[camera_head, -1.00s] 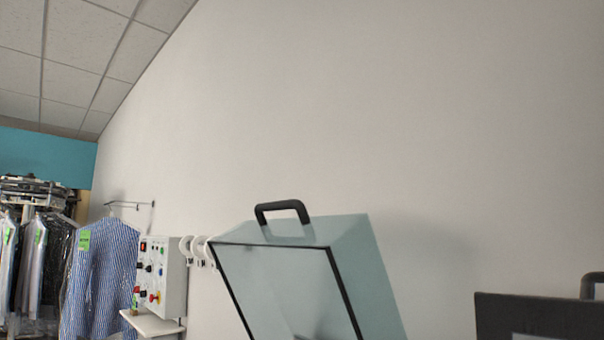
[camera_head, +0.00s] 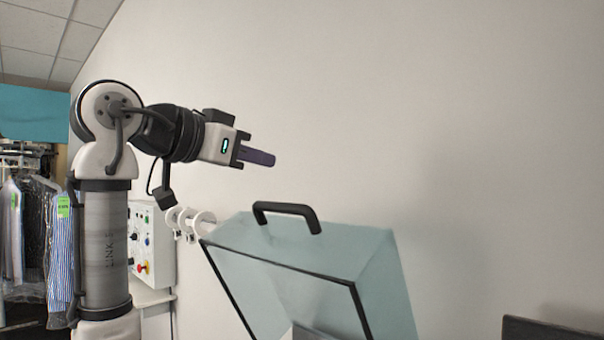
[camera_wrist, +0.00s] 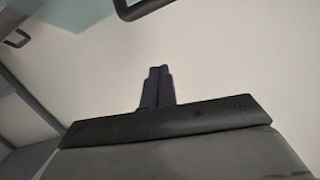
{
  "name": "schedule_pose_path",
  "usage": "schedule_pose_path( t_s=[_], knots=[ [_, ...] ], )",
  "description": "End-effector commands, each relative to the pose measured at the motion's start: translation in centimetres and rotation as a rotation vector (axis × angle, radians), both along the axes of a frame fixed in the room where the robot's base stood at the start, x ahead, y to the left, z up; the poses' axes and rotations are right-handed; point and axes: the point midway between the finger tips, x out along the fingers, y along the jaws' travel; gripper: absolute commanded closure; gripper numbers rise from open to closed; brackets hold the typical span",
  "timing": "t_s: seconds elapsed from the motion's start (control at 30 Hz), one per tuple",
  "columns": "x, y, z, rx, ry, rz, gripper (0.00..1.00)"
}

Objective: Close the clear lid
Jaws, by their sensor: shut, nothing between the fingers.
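The clear lid (camera_head: 340,245) is a pale blue see-through box cover with a black front edge and a black handle (camera_head: 287,212) on top. It stands tilted open at the lower middle of the head view. My gripper (camera_head: 272,159) is above and to the left of the handle, apart from it, with its dark fingers shut and empty. In the wrist view the shut fingers (camera_wrist: 157,86) point up the picture. A black handle (camera_wrist: 130,8) shows at the top edge there, beyond the fingertips. What the lid covers is mostly hidden below the head view.
A white control box (camera_head: 151,243) with buttons and white hooks (camera_head: 190,222) are on the wall left of the lid. Bagged garments (camera_head: 42,240) hang at the far left. A dark panel (camera_head: 550,329) is at the lower right.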

Motion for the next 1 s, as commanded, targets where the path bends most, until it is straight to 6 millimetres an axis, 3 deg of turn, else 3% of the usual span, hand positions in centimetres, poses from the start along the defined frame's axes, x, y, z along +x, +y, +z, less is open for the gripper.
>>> schedule_pose_path(
  t_s=[0.03,0.27,0.47,0.8,1.0],
  knots=[
    [-0.6,-0.8,0.7,0.041,0.027,-0.026,1.00],
    [-1.7,-2.5,0.7,0.130,0.089,-0.084,1.00],
    [0.1,-4.6,-0.2,0.131,0.092,-0.086,1.00],
    [4.5,-9.6,-2.4,0.129,0.091,-0.084,1.00],
    [3.6,-7.8,-4.6,0.128,0.090,-0.083,1.00]
  ],
)
